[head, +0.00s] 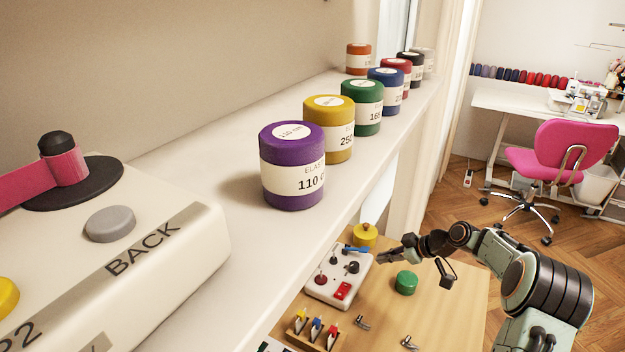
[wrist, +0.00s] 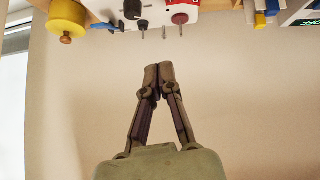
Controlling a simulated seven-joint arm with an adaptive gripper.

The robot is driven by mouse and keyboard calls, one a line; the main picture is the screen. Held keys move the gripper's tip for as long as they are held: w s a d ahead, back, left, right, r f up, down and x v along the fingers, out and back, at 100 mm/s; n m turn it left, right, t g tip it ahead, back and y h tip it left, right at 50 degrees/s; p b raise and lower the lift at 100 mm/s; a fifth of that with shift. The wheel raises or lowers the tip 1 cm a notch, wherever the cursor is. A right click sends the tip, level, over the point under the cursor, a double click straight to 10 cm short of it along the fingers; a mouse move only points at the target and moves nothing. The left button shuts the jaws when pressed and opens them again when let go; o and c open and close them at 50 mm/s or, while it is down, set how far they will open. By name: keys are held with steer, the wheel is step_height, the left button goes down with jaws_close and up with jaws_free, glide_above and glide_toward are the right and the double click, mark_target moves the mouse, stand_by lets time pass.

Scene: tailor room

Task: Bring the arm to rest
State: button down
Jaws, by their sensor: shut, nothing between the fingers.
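My arm (head: 541,285) reaches in from the lower right of the head view, over the wooden table (head: 455,310). My gripper (head: 384,256) is at the far end of it, beside the white box with knobs (head: 325,291). In the wrist view my gripper (wrist: 158,72) is shut, with its fingertips together and nothing between them. Behind the fingers there is only a plain beige surface.
A yellow spool (head: 364,236) and a green spool (head: 406,282) stand on the table near my gripper. A wooden rack (head: 316,333) with small coloured tools is at the front. A white shelf (head: 225,130) with several labelled spools runs above. A pink chair (head: 563,150) is behind.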

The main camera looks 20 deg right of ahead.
steer(key=s+a+r+m+g+h, duration=0.1)
steer(key=s+a+r+m+g, duration=0.2)
steer(key=s+a, duration=0.5)
steer(key=s+a+r+g+h, duration=0.2)
steer(key=s+a+r, duration=0.35)
steer(key=a, duration=0.45)
steer(key=s+a+m+g, duration=0.1)
steer(key=s+a+m, duration=0.1)
steer(key=s, duration=0.8)
steer(key=s+a+m+g+h, duration=0.1)
steer(key=s+a+m, duration=0.1)
steer(key=s, duration=0.8)
steer(key=shift+s+a+m+g+h, duration=0.15)
steer(key=shift+a+m+g+h, duration=0.15)
steer(key=shift+m, duration=0.5)
steer(key=shift+f, duration=0.1)
